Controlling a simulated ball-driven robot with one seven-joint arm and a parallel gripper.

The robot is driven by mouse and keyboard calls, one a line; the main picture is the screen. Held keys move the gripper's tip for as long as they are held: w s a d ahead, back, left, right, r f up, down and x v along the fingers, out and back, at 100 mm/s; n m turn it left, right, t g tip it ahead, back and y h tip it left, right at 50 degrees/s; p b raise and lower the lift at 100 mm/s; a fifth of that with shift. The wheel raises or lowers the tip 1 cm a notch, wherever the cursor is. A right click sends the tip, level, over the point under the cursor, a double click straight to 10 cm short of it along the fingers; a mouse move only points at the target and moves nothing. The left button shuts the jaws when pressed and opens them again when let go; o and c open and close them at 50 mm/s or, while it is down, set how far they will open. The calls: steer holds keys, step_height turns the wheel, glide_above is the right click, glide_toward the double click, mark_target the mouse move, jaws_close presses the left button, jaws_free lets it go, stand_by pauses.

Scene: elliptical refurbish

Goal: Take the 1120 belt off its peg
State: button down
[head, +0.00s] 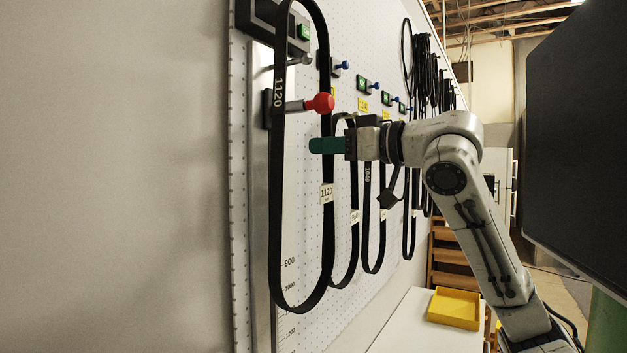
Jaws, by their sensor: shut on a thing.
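The 1120 belt (276,190) is a long black loop, with "1120" printed on its left strand and a white 1120 tag on its right strand. A peg with a red ball end (320,103) shows between the strands, overlapping the right one. My gripper (326,146), with green fingers, is shut on the belt's right strand, below the red ball and above the tag.
Several other black belts, including one marked 1040 (367,200), hang close behind on the white pegboard (345,290). Blue-ended pegs (375,86) line the board. A yellow tray (454,308) sits on a white bench (405,325) below. A large dark panel (580,130) stands at right.

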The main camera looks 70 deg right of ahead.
steer(key=s+a+r+b, duration=0.1)
steer(key=s+a+r, duration=0.3)
steer(key=s, duration=0.4)
steer(key=shift+s+a+r+b, duration=0.15)
steer(key=shift+a+r+b, duration=0.2)
steer(key=shift+a+b, duration=0.1)
steer(key=shift+d, duration=0.1)
